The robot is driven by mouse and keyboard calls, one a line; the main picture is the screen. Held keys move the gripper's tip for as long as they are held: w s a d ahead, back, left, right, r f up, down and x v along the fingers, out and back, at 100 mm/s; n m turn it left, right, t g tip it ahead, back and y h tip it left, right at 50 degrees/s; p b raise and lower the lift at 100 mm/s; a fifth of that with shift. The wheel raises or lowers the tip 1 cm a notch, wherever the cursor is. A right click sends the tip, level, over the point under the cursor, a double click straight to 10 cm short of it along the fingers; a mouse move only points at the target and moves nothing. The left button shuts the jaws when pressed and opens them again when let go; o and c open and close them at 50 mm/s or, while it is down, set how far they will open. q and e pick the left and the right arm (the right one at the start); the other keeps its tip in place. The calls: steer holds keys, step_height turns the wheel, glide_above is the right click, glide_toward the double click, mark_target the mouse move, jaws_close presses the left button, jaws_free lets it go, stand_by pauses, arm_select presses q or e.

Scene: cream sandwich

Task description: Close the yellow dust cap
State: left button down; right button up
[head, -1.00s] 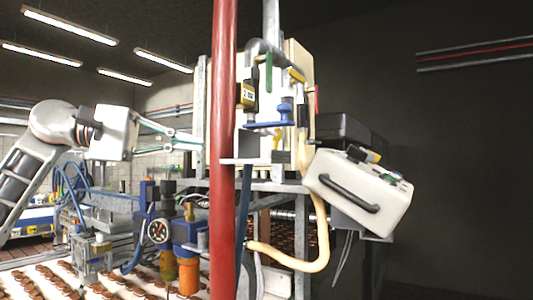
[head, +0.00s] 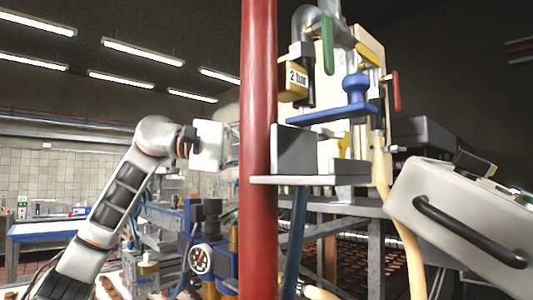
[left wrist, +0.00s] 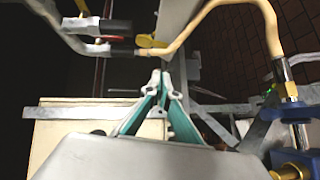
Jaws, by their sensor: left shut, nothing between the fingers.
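A small yellow piece (head: 345,146) hangs below the blue bracket in the head view; it may be the dust cap, but its state is unclear. In the left wrist view a flat yellow piece (left wrist: 150,41) sits at the fitting on the end of the cream hose (left wrist: 215,12). I cannot tell whether these are the same part. My left gripper (left wrist: 165,76) is shut and empty, its fingertips a little below that flat yellow piece in the picture, seemingly apart from it. In the head view its fingertips are hidden behind the red post. My right gripper is not in view.
The red post (head: 258,120) stands upright in front of the left gripper. A grey shelf (head: 310,180), a blue bracket (head: 335,114) and a red handle (head: 392,90) crowd the station. A white case (head: 460,215) juts out at right.

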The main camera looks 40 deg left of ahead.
mark_target(343, 149)
arm_select(q)
steer(key=w+d+f, duration=0.1)
steer(key=w+d, duration=0.1)
steer(key=d, duration=0.5)
steer(key=shift+w+d+f, duration=0.2)
steer(key=shift+w+d, duration=0.1)
steer(key=shift+w+f, duration=0.1)
